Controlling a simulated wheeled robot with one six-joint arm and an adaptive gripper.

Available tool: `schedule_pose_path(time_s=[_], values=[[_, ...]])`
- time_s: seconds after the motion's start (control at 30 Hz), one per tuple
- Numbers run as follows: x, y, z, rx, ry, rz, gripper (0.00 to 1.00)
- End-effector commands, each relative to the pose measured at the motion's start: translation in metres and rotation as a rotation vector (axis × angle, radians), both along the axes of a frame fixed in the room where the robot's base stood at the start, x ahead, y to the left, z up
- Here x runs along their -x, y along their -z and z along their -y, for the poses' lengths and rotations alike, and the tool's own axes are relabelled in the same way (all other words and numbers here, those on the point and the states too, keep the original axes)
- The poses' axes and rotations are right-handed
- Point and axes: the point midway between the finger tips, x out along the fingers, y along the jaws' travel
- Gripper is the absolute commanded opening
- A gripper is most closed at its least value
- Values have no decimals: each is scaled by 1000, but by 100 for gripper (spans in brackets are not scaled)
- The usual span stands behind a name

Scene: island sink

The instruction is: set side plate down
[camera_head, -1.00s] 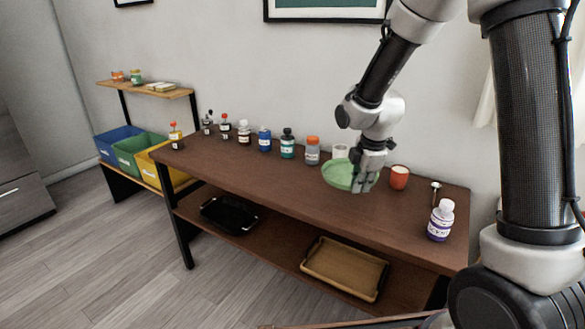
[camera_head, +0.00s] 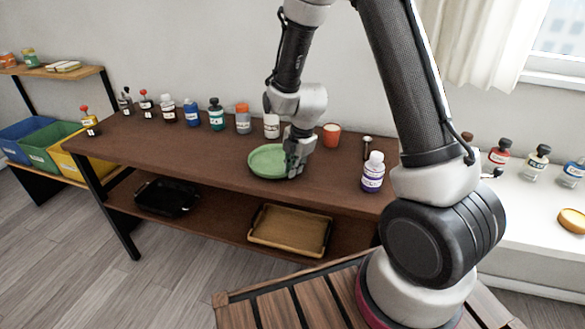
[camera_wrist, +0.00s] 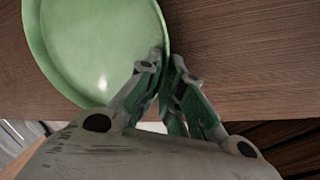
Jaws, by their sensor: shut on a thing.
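The side plate (camera_head: 265,161) is green and round. In the head view it is at the top of the brown table (camera_head: 200,160), close to the front edge. My gripper (camera_head: 292,172) is shut on the plate's right rim. In the wrist view the plate (camera_wrist: 95,45) fills the upper left, and my gripper's fingertips (camera_wrist: 166,58) pinch its rim from both sides. I cannot tell whether the plate's underside touches the wood.
Several bottles line the back left. A wooden tray (camera_head: 290,230) and a black tray (camera_head: 167,197) are on the lower shelf.

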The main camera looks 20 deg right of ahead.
Motion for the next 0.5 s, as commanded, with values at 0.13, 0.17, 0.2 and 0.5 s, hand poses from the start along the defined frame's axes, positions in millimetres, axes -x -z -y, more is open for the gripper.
schedule_pose_path(time_s=[0.13,0.17,0.2,0.5], values=[[-1,5,0,0,-2,2,0],[-1,4,0,0,-2,2,0],[-1,4,0,0,-1,2,0],[0,6,0,1,-1,1,29]])
